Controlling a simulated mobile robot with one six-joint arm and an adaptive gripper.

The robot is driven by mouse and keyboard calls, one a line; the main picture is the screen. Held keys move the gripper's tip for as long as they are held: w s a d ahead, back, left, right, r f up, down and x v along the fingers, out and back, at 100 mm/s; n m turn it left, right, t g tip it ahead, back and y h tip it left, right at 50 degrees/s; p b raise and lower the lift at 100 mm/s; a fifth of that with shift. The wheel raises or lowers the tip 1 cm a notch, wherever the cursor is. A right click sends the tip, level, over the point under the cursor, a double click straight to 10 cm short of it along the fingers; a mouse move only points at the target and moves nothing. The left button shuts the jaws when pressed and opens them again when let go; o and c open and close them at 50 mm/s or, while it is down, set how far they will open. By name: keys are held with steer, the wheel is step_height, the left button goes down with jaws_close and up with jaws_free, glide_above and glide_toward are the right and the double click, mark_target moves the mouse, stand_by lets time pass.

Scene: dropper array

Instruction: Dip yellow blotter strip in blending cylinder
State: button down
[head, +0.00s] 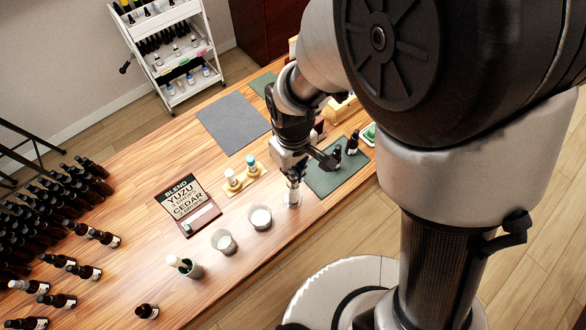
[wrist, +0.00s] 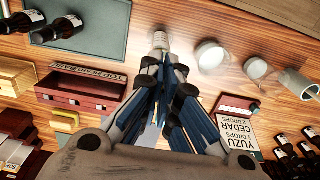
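The blending cylinder (head: 292,198) is a small clear glass vessel near the table's front edge. Its pale, labelled body also shows just past my fingertips in the wrist view (wrist: 160,41). My gripper (head: 294,176) points down directly over the cylinder. In the wrist view, my gripper's (wrist: 166,66) blue-grey fingers come together at the tips. A thin yellow sliver, seemingly the yellow blotter strip (wrist: 151,134), shows between the fingers. The strip's lower end is hidden by the fingers, so I cannot tell whether it is inside the cylinder.
Dark bottles stand on a green mat (head: 330,182) at right.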

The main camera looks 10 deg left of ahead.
stand_by(0.3)
steer(key=shift+r+p, duration=3.15)
steer(key=shift+r, duration=0.9)
steer(key=shift+s+f, duration=0.1)
